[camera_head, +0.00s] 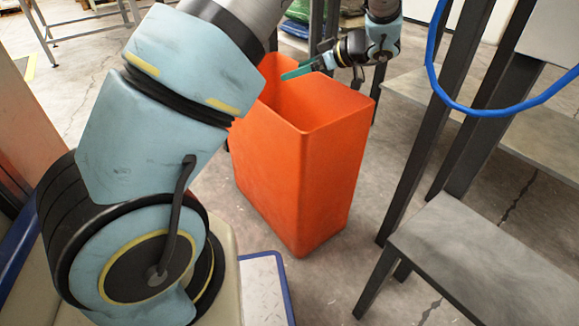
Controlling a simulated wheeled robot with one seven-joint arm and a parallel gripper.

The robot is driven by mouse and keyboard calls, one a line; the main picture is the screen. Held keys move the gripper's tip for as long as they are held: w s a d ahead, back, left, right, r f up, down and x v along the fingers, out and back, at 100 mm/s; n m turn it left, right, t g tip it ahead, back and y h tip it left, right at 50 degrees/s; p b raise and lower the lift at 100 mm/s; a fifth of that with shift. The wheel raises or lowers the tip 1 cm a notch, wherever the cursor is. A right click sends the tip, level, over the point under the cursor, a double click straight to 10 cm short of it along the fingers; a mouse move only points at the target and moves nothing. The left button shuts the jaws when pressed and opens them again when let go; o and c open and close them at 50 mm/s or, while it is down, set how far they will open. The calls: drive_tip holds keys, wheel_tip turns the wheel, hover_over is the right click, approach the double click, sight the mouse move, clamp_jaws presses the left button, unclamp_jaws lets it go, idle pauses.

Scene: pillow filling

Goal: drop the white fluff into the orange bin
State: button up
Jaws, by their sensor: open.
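The orange bin (300,165) stands upright on the concrete floor in the middle of the head view. Its top is open, and the part of its inside that shows is bare orange. My gripper (298,70) is at the bin's far rim, with a teal finger pointing left over the opening. The gripper is open, and I see nothing held in it. I see no white fluff. The bin's far left side and part of its inside are hidden by my arm and the near walls.
A grey bench (485,262) on dark legs stands at the right. A blue hose (480,112) hangs before dark frame posts at the upper right. Bare floor (330,285) shows around the bin's front. A metal frame (90,28) stands at the far left.

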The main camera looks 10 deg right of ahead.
drive_tip(key=p+v, duration=0.1)
drive_tip(key=v, duration=0.6)
drive_tip(key=shift+d, duration=0.2)
drive_tip(key=shift+s, duration=0.25)
